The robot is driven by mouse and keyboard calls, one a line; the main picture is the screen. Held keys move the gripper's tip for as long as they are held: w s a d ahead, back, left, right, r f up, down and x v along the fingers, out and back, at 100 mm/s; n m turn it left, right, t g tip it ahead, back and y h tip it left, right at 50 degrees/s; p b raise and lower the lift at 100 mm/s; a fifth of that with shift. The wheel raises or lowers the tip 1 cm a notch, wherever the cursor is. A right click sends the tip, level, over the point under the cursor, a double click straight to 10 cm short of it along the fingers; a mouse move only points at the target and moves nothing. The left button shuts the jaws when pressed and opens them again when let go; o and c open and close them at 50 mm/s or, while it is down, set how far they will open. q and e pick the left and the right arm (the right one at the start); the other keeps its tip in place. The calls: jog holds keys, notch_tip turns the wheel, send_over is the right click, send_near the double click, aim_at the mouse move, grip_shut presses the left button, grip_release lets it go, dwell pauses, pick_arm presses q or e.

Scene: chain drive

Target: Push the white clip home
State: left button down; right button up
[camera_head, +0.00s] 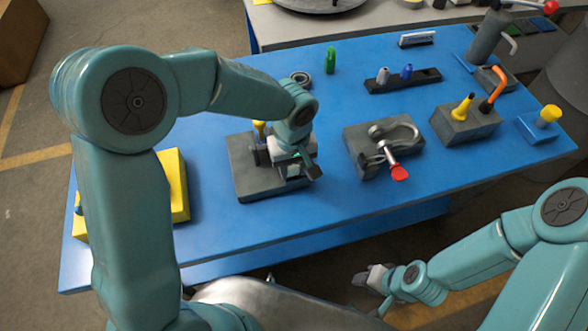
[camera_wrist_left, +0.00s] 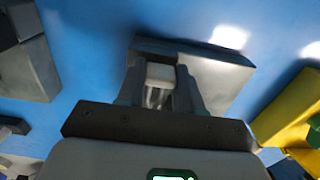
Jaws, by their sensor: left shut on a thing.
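My left gripper (camera_head: 275,153) is low over a dark grey block (camera_head: 256,188) on the blue table, in the middle of the head view. In the left wrist view its two fingers (camera_wrist_left: 160,88) are closed on a small pale piece, which looks like the white clip (camera_wrist_left: 160,72). The grey block (camera_wrist_left: 212,75) lies just beyond the fingertips. The gripper hides how the clip sits against the block, and the chain cannot be made out. My right gripper (camera_head: 370,277) hangs off the table's front edge; its opening is unclear.
A grey block with a metal shackle and red-tipped pin (camera_head: 398,172) stands to the right. Further right is a block with yellow and orange parts (camera_head: 465,125). A yellow block (camera_head: 174,185) is at the left, partly behind my arm. The table's front strip is clear.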

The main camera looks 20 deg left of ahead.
pick_arm(q)
jog(key=shift+w+a, duration=0.7)
jog(key=shift+w, duration=0.3)
jog(key=shift+d+r, duration=0.1)
jog(key=c, duration=0.7)
grip_release()
notch_tip(320, 180, up, 16)
jog(key=shift+r, duration=0.15)
jog(key=shift+s, duration=0.1)
